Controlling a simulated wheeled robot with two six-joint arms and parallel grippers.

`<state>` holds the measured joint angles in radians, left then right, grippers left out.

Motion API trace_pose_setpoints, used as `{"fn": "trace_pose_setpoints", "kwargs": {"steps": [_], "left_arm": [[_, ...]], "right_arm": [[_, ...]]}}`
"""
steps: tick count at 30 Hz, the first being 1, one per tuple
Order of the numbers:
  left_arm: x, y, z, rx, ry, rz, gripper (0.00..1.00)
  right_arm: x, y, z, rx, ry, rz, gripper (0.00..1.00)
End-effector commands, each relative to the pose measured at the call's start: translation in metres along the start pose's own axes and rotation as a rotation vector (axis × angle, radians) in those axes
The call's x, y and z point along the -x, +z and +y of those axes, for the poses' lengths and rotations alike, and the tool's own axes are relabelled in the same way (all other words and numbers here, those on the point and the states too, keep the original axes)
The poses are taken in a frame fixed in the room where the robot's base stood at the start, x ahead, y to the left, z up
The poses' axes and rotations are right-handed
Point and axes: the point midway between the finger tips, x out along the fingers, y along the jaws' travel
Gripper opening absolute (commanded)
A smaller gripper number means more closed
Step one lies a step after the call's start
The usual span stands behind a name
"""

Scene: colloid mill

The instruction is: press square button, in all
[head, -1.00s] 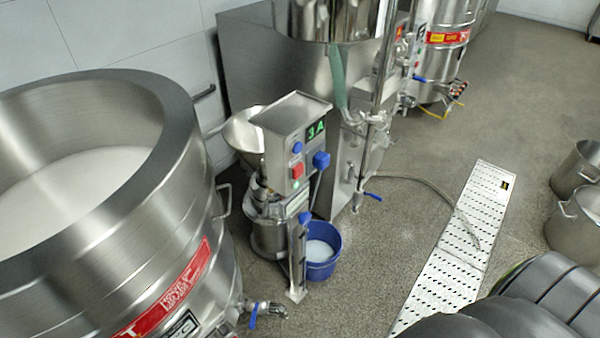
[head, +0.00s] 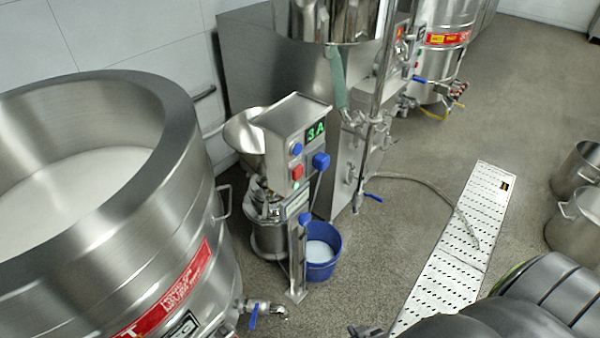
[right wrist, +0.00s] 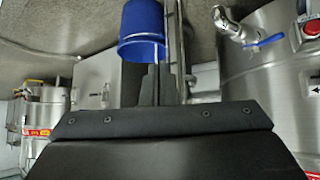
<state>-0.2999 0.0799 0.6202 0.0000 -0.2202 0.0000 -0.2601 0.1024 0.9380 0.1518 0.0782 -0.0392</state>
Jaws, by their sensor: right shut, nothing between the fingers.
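The colloid mill's grey control box (head: 296,118) stands upright near the middle of the head view, with a green "3A" display. A red square button (head: 298,172) is on its front face. A blue button (head: 296,150) sits above it and a small green light below it. My right gripper (head: 366,331) just shows at the bottom edge of the head view, well below and right of the box, touching nothing. In the right wrist view its fingers (right wrist: 155,82) are shut together and empty, in front of the blue bucket (right wrist: 142,30). My left gripper is not in view.
A large steel vat (head: 150,200) with a blue-handled valve fills the left. The blue bucket (head: 322,250) stands beside the mill's post. A white drain grate (head: 465,240) lies at right, with steel pots beyond. Open floor lies between mill and grate.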

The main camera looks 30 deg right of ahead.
Motion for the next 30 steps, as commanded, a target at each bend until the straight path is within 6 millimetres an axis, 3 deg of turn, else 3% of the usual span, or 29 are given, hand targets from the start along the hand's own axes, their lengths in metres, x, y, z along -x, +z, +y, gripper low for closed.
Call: {"fn": "trace_pose_setpoints", "kwargs": {"steps": [1,8,14,18,24,30], "left_arm": [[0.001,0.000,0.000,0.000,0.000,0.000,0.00],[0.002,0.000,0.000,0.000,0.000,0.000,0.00],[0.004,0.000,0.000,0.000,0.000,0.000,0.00],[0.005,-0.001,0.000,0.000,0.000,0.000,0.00],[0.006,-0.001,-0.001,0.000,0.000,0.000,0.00],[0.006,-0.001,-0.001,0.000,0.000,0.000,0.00]], "right_arm": [[-0.002,-0.028,-0.001,-0.009,-0.002,0.073,0.00],[0.006,-0.143,-0.001,-0.060,-0.006,0.392,0.00],[0.036,-0.239,0.001,-0.109,-0.009,0.674,0.00],[0.069,-0.300,0.003,-0.150,-0.011,0.873,0.00],[0.121,-0.367,0.009,-0.209,-0.012,1.125,0.00],[0.157,-0.400,0.013,-0.251,-0.012,1.272,0.00]]}}
